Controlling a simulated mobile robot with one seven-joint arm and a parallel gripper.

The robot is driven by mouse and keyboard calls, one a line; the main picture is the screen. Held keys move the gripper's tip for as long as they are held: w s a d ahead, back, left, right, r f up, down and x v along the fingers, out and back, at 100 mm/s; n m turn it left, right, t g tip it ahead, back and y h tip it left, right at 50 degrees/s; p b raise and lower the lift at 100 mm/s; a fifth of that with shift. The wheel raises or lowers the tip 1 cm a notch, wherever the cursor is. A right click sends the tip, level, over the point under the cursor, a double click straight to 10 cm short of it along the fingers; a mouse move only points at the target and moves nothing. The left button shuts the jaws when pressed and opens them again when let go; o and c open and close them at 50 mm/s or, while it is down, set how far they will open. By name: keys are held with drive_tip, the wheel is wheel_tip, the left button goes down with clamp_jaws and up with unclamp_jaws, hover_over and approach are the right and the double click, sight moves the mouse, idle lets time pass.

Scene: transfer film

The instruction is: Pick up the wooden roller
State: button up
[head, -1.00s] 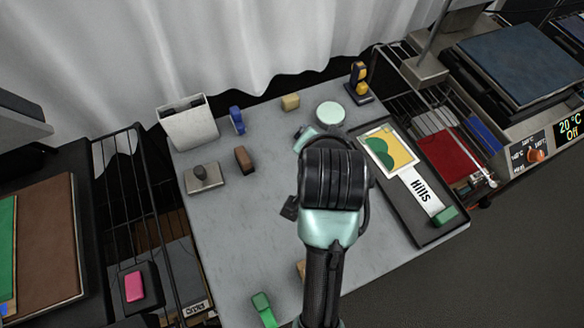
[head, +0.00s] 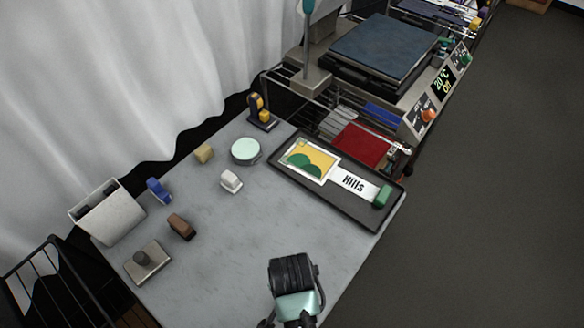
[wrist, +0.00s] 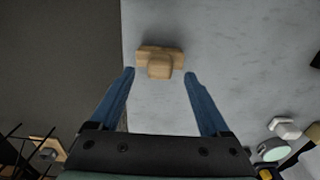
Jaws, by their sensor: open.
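The wooden roller (wrist: 160,64) is a light-brown wooden piece with a broad bar and a block-like part towards me. It lies on the grey table near its edge, at the top middle of the wrist view. My gripper (wrist: 160,80) is open and empty, its two blue fingers spread on either side of the roller's near part, seemingly just short of it. I cannot tell the height gap. In the head view my arm's dark wrist (head: 291,272) is at the bottom over the table's front, and the roller is not visible there.
The table (head: 215,255) holds a brown block (head: 181,227), a metal block with a knob (head: 147,262), a white block (head: 231,181), a pale-green round tin (head: 245,150) and a black tray (head: 350,208) with a picture and "Hills" label. Dark floor (wrist: 60,60) lies left of the roller.

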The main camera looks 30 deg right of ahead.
wheel_tip(320, 180, down, 5)
drive_tip(key=shift+d+r, duration=0.1)
drive_tip(key=shift+c, duration=0.3)
clamp_jaws()
